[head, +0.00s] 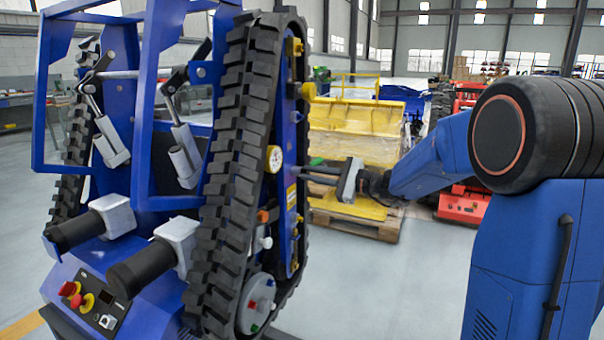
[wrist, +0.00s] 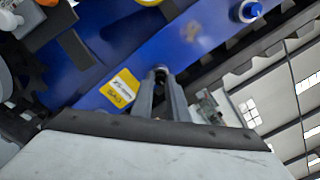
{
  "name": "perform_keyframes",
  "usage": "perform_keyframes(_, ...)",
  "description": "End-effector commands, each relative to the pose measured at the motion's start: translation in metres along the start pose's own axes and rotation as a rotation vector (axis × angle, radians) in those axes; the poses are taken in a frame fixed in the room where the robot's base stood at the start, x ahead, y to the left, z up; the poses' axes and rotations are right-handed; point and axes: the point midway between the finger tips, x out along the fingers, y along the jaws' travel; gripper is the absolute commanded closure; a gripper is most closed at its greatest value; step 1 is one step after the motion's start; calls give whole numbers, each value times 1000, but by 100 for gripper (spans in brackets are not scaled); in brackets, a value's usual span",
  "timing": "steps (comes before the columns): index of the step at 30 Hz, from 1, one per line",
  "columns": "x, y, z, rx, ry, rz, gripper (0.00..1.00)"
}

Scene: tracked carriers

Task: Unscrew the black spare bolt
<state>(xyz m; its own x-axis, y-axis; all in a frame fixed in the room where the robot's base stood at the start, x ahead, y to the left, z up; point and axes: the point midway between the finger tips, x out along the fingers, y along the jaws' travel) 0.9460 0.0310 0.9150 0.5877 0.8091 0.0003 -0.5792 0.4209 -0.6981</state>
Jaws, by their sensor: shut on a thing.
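My gripper (head: 300,172) reaches from the right to the blue side plate of the upright tracked carrier (head: 290,120) in the head view. In the wrist view its two grey fingers (wrist: 160,76) are closed together on a small dark bolt head (wrist: 160,69) at the edge of the blue plate (wrist: 190,40). The fingers hide most of the bolt, and I cannot tell how far it sits in the plate. A yellow label (wrist: 122,89) is on the plate just left of the fingers.
The black track (head: 240,150) runs close beside the plate. A yellow bin on a pallet (head: 355,215) stands behind my gripper. Grey floor is free below my arm.

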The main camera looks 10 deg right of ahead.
Motion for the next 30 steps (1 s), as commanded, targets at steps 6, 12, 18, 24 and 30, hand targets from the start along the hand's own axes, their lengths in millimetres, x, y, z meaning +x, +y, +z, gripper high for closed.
perform_keyframes(6,0,0,0,-81,0,0,100)
perform_keyframes(12,0,0,0,-79,0,0,100)
perform_keyframes(18,0,0,0,-178,0,0,100)
perform_keyframes(24,0,0,0,-385,0,0,100)
perform_keyframes(30,0,0,0,-590,0,0,100)
